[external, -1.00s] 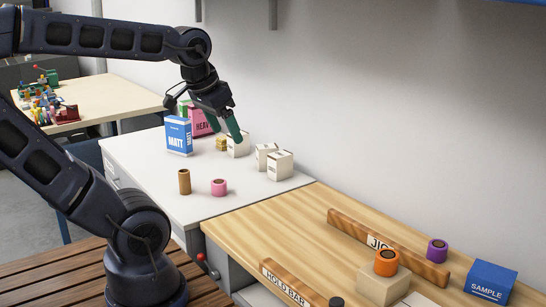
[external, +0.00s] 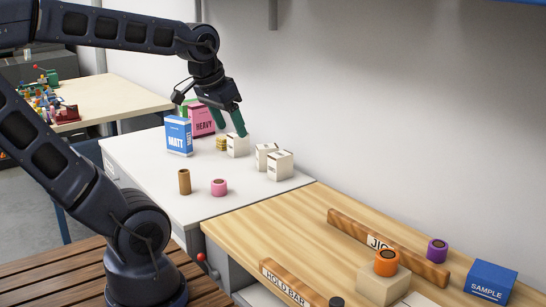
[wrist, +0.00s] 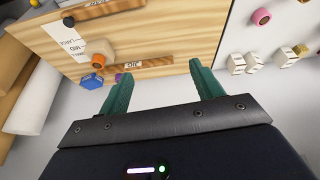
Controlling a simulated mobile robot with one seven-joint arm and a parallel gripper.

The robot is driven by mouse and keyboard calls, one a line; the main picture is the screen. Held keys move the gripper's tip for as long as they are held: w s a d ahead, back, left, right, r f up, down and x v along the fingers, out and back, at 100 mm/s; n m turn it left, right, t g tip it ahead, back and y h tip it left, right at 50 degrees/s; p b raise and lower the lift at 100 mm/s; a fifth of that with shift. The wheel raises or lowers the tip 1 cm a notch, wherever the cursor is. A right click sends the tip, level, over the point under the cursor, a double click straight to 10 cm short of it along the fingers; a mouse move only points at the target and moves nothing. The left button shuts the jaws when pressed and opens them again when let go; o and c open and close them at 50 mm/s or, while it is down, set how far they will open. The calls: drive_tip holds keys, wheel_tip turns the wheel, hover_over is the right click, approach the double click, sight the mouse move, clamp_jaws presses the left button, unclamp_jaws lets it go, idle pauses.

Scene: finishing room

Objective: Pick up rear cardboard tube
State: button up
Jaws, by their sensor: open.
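One brown cardboard tube (external: 184,182) stands upright near the front edge of the white cabinet top, left of a pink roll (external: 219,187). I see no second brown tube standing there.
A blue MATT box (external: 178,136), a pink HEAVY box (external: 202,118), a yellow stack (external: 222,143) and white boxes (external: 280,166) stand farther back. The wooden bench (external: 300,232) at right holds an orange roll (external: 386,262), a purple roll (external: 437,250) and a blue SAMPLE box (external: 491,280).

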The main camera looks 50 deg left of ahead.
drive_tip(key=w+a+f+n+g, duration=0.15)
drive_tip(key=w+a+n, duration=0.25)
drive_tip(key=w+a, duration=0.65)
drive_tip(key=n+g, duration=0.3)
drive_tip(key=n, duration=0.7)
hover_over(184, 171)
drive_tip(key=f, duration=2.4)
drive_tip(key=shift+w, duration=0.25)
drive_tip(key=shift+s+a+f, duration=0.15)
drive_tip(key=shift+a+f, duration=0.05)
drive_tip(key=shift+f, duration=0.35)
wheel_tip(184, 171, down, 10)
drive_tip(key=shift+s+f, duration=0.1)
drive_tip(key=shift+s, duration=0.05)
drive_tip(key=c, duration=1.1)
